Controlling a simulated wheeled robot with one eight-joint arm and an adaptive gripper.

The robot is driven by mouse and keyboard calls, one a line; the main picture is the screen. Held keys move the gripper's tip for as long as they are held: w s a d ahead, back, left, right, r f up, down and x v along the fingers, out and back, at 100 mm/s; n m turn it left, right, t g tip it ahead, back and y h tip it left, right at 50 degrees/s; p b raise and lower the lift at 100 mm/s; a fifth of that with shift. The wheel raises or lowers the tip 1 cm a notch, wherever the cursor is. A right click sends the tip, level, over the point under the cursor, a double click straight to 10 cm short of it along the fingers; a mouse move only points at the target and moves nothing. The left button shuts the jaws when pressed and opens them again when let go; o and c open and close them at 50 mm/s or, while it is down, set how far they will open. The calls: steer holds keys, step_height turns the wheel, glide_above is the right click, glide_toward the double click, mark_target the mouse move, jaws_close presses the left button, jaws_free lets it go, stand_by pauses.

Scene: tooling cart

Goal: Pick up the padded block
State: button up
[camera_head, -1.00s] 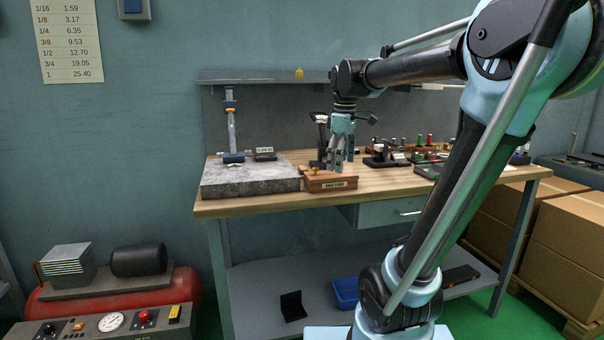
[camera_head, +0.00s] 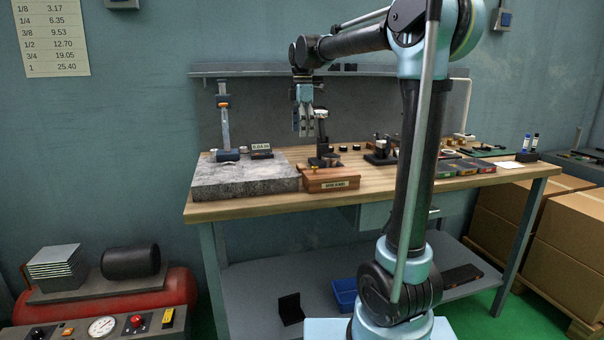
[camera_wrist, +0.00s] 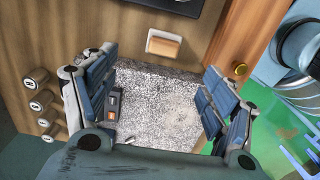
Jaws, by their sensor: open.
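A small tan block with a pale border (camera_wrist: 164,46), which looks like the padded block, lies on the wooden bench top in the wrist view, just past the edge of the grey granite plate (camera_wrist: 165,110). I cannot make it out in the head view. My gripper (camera_head: 303,132) hangs fingers down above the bench, over the area by the granite plate and the wooden box. In the wrist view my gripper (camera_wrist: 160,68) is open, with its two blue-grey fingers wide apart and nothing between them. The block shows beyond the fingertips, apart from them.
A labelled wooden box (camera_head: 331,182) with a brass knob stands beside the granite plate (camera_head: 243,185). A stand (camera_head: 322,140) rises behind it. Several small round pieces (camera_wrist: 40,101) line the left of the wrist view. Dark tools and cases occupy the bench's right side.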

glide_above(302, 165)
steer(key=w, duration=0.1)
step_height(302, 165, down, 8)
steer(key=shift+f, duration=0.2)
steer(key=shift+s+a+f, duration=0.1)
steer(key=shift+s+f, duration=0.1)
steer(key=shift+f, duration=1.15)
steer(key=shift+s+f, duration=0.2)
steer(key=shift+f, duration=1.15)
steer(key=shift+c, duration=0.4)
steer(key=c, duration=1.2)
step_height(302, 165, up, 10)
steer(key=shift+r, duration=0.1)
